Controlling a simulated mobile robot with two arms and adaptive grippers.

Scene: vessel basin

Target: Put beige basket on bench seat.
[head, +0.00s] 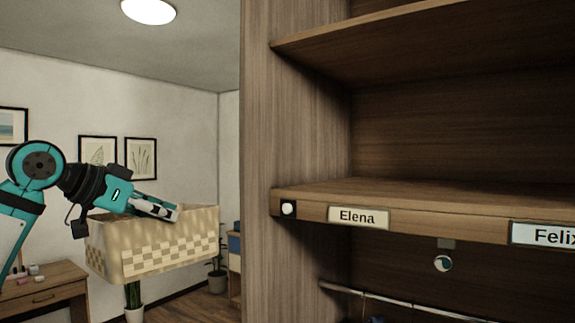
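The beige basket (195,245), with a checkered band on its side, is in the air at the left of the head view. My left gripper (168,211) reaches in from the left and lies over the basket's near rim. Its fingers look shut on the rim, and the basket hangs from it roughly level, with no support visible under it. My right gripper is not in view. No bench seat can be made out in this view.
A tall wooden cabinet (258,130) fills the right side, close by. Its shelf (420,195) is empty and bears labels "Elena" (358,216) and "Felix" (548,234). A hanging rail (400,306) runs below. A wooden desk (50,285) and potted plants stand behind at left.

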